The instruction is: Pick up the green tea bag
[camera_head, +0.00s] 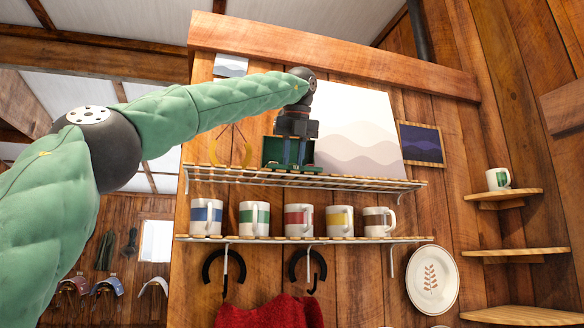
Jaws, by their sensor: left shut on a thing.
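My left arm reaches across from the left, and its gripper (291,158) points down at the upper wire shelf (345,181). The gripper is at a dark green open box (270,152) standing on that shelf, with its fingers in front of or inside it. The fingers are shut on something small. This fits the green tea bag, but it is too small and too hidden by the fingers and the green box to make out clearly. My right gripper is out of view.
A pale wavy picture (355,130) stands close behind the gripper. Several striped mugs, one of them green-banded (254,218), line the lower shelf (300,239). Hooks (308,268) and red cloth hang below. Corner shelves (503,195) at right hold another mug (497,179).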

